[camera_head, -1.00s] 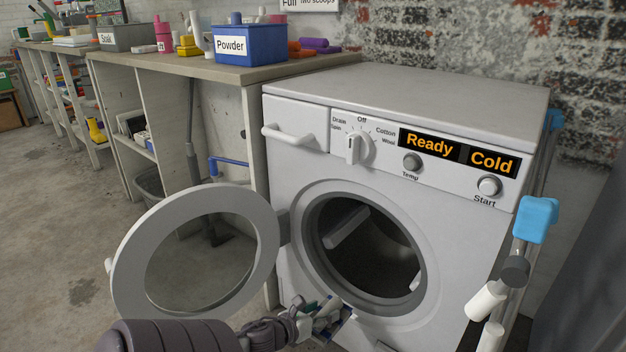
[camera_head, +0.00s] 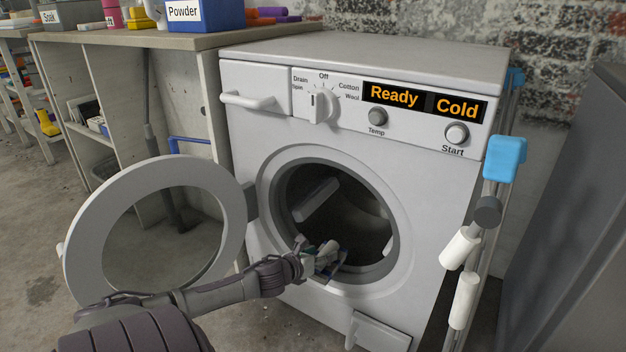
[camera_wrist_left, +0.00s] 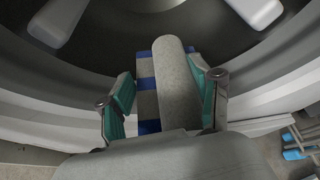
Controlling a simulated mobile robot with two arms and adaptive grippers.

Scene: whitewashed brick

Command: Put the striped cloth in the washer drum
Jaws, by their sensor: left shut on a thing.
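My left gripper (camera_head: 326,254) is at the lower rim of the washer's round opening, shut on the striped cloth (camera_head: 334,268). In the left wrist view the cloth (camera_wrist_left: 148,94) shows blue and pale stripes between the fingers of the gripper (camera_wrist_left: 162,95). The fingers partly hide it. The washer drum (camera_head: 345,215) is dark, with pale paddles inside, and lies just beyond the cloth; it also fills the top of the wrist view (camera_wrist_left: 150,25). The washer door (camera_head: 85,240) stands wide open to the left. My right gripper is not in view.
The washer (camera_head: 410,170) displays Ready and Cold. A small flap (camera_head: 378,332) stands open low on its front. A rack with blue and white parts (camera_head: 500,160) is at its right side. A bench with a blue Powder box (camera_head: 205,14) stands left.

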